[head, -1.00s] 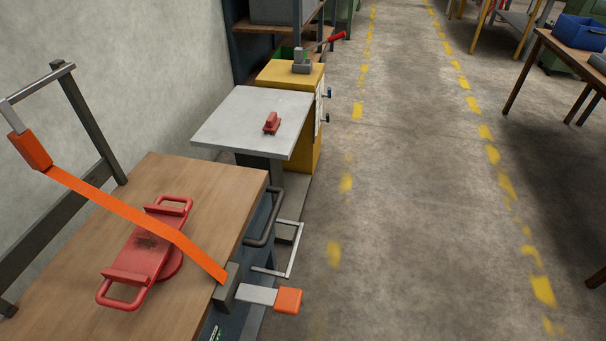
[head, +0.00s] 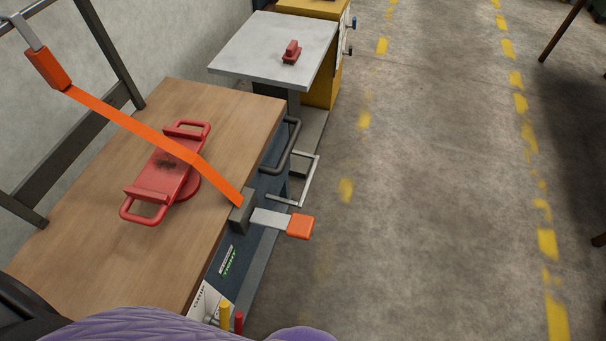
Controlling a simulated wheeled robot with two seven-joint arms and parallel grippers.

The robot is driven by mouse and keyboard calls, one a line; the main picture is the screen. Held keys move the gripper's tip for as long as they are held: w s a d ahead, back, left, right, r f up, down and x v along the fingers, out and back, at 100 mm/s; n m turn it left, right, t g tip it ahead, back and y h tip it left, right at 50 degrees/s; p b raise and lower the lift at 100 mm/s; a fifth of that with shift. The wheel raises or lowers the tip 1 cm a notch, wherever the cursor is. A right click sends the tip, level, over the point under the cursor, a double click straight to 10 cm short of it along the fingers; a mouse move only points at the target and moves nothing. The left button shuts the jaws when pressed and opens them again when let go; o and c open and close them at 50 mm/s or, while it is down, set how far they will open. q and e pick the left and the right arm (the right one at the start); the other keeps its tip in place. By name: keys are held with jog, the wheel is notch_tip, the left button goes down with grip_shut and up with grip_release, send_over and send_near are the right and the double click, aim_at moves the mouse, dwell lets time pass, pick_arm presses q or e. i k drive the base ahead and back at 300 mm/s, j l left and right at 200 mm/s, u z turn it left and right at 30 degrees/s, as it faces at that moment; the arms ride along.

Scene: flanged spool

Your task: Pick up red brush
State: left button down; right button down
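The red brush (head: 291,51) is small and block-shaped. It lies on the grey metal tabletop (head: 262,38) at the top middle of the head view, towards that top's right side. Neither of my grippers is in view, so I cannot see whether they are open or shut. Nothing touches the brush. A purple rounded shape at the bottom edge hides the near end of the wooden bench.
A wooden bench (head: 232,107) stands in front of the grey table. A red handled plate (head: 166,173) lies on it under an orange strap (head: 142,129). A strap handle (head: 299,226) sticks out over the bench's right edge. The floor (head: 430,200) on the right is clear.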

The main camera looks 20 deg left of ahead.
aim_at(292, 54)
jog(key=u, duration=1.1)
jog(key=l+u, duration=0.15)
jog(key=l, duration=0.25)
jog(key=i+l+u, duration=0.35)
jog(key=l, duration=0.45)
jog(key=l+u, duration=0.35)
jog(key=l, duration=0.45)
jog(key=l+u, duration=0.3)
jog(key=l, duration=0.55)
jog(key=i+l+u, duration=0.25)
jog(key=l, duration=0.3)
jog(key=i+l+u, duration=0.15)
jog(key=l+u, duration=0.15)
jog(key=l, duration=0.25)
jog(key=i+l+u, duration=0.1)
jog(key=l+u, duration=0.15)
jog(key=l, duration=0.35)
jog(key=l+u, duration=0.25)
jog(key=l, duration=0.35)
jog(key=i+l+u, duration=0.15)
jog(key=i+l, duration=0.05)
jog(key=l, duration=0.1)
